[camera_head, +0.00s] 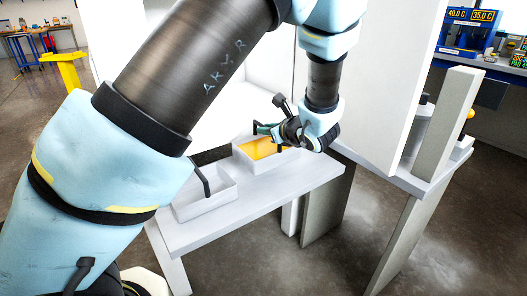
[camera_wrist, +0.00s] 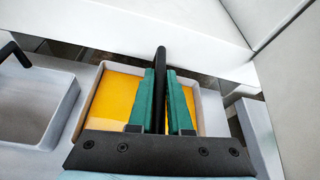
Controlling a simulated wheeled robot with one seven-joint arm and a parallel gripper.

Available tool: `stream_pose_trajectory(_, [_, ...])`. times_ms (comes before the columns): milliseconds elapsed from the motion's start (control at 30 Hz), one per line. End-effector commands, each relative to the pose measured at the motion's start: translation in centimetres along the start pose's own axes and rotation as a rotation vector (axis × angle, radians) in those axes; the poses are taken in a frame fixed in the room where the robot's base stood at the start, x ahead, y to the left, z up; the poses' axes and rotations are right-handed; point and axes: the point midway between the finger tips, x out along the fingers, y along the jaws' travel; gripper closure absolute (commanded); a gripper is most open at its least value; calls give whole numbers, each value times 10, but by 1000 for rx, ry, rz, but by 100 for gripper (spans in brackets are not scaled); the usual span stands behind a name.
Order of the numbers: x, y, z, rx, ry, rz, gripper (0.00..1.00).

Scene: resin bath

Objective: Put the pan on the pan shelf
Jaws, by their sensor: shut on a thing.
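A pale, shallow rectangular pan (camera_head: 242,154) with yellow content (camera_head: 257,148) is over the white bench (camera_head: 278,194). It fills the middle of the wrist view (camera_wrist: 197,100). My gripper (camera_head: 272,136) is above this pan. Its teal fingers (camera_wrist: 161,85) are shut on a black upright bar (camera_wrist: 161,58), which looks like the pan's handle; the fingers hide where it joins. I cannot tell whether the pan touches the bench. I cannot tell which surface is the pan shelf.
A second pale, empty pan (camera_head: 222,196) with a black handle (camera_head: 202,180) stands close on the left. White panels rise behind and to the right. A side ledge (camera_head: 385,172) with an upright post (camera_head: 447,122) is at right. The bench front strip is bare.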

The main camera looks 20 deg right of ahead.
Motion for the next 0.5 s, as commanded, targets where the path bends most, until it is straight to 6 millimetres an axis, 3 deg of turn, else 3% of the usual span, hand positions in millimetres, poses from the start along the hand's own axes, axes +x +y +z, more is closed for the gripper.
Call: stream_pose_trajectory(500, [19,10,-45,-1,-1,0,100])
